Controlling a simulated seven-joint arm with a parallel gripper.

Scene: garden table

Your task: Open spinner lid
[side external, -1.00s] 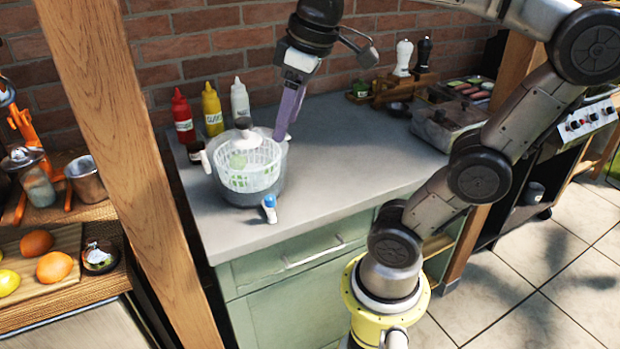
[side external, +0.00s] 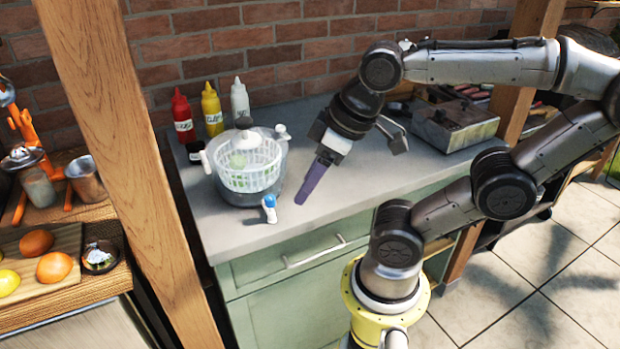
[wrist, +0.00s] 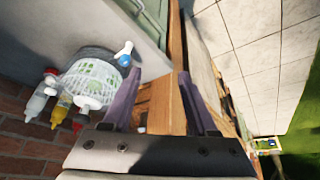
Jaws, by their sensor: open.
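The salad spinner (side external: 243,192) stands upright on the grey counter, with a white slatted basket (side external: 249,178) in a clear bowl with green inside. A white knob (side external: 250,138) sits at the top middle, on what looks like a clear lid; whether the lid is seated is hard to tell. White knobs also show at its left and right rims. In the wrist view the spinner (wrist: 88,78) lies left of my gripper (wrist: 159,72). My gripper (side external: 303,200) has purple fingers, spread apart and empty, to the right of the spinner and clear of it.
A small blue and white item (side external: 269,207) stands at the spinner's front. Red (side external: 182,118), yellow (side external: 211,110) and white (side external: 240,104) bottles stand behind it. A wooden post (side external: 130,170) rises at the left. A metal box (side external: 455,127) sits at the right.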

